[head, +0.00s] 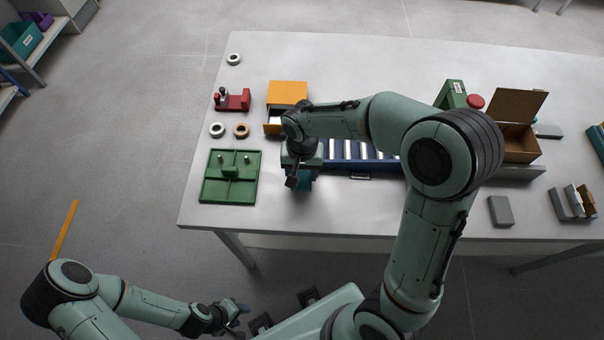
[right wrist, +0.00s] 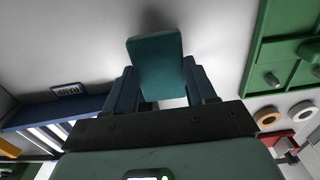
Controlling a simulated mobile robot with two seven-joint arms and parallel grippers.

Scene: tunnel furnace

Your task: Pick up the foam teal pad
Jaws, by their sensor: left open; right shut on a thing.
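The teal pad (right wrist: 155,62) is a small block between the two fingers of my right gripper (right wrist: 162,85) in the right wrist view. The right gripper is shut on it. In the head view the pad (head: 305,181) shows partly under my right gripper (head: 298,178), near the front of the table, between the green fixture tray and the blue roller conveyor. Whether the pad touches the table I cannot tell. My left gripper (head: 236,314) is open and empty, low in front of the table.
The green tray with pegs (head: 229,196) lies left of the right gripper, the roller conveyor (head: 360,163) right of it. An orange drawer box (head: 287,93), rings and a red fixture (head: 236,103) stand behind. A cardboard box (head: 520,145) and grey blocks (head: 501,211) stand at right.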

